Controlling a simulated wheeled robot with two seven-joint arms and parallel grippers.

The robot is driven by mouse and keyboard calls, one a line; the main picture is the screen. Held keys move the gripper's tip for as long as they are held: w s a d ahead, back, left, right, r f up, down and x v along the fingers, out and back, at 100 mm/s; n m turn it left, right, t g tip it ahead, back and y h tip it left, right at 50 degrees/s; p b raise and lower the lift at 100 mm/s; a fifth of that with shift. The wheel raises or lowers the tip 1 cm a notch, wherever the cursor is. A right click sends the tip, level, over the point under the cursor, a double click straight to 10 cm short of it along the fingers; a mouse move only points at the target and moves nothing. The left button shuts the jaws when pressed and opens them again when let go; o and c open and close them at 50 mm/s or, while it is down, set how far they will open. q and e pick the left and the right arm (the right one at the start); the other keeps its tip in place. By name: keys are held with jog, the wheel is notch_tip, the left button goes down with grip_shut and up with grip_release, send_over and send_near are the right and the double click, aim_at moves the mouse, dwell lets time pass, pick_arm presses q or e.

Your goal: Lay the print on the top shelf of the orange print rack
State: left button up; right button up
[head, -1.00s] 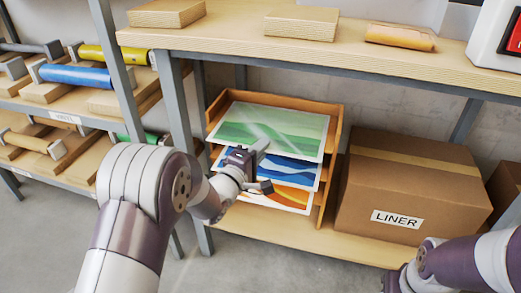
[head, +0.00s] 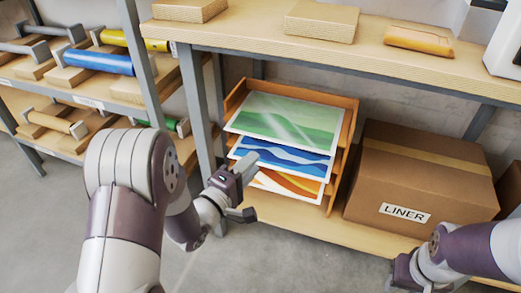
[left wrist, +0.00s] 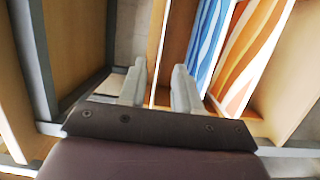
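The green landscape print (head: 290,118) lies on the top shelf of the orange print rack (head: 351,112), its front part reaching toward me. Below it are a blue wave print (head: 285,156) and an orange print (head: 292,185) on lower shelves; the blue (left wrist: 210,40) and orange (left wrist: 250,45) ones also show in the left wrist view. My left gripper (head: 253,186) is open and empty in front of the rack's left side, apart from the green print. Its two fingers stand apart in the left wrist view (left wrist: 159,85). My right gripper (head: 405,274) is at the lower right, its fingers unclear.
A cardboard LINER box (head: 400,175) stands right of the rack on the lower shelf (head: 290,214). The wooden bench top (head: 390,62) overhangs the rack, with a grey post (head: 196,110) at its left. Shelves with rolls (head: 95,61) stand at left. The floor in front is clear.

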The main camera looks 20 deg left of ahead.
pick_arm(q)
notch_tip(320, 180, down, 6)
jog(key=s+a+m+g+y, duration=0.25)
jog(key=m+g+y, duration=0.25)
jog(key=m+g, duration=0.35)
jog(key=s+d+m+g, duration=0.4)
jog(key=s+m+g, duration=0.3)
jog(key=s, duration=0.6)
notch_tip(320, 180, up, 43)
jog(key=p, duration=4.4)
jog(key=shift+w+a+r+n, duration=0.15)
jog(key=shift+w+r+n, duration=0.05)
jog(key=shift+n, duration=0.15)
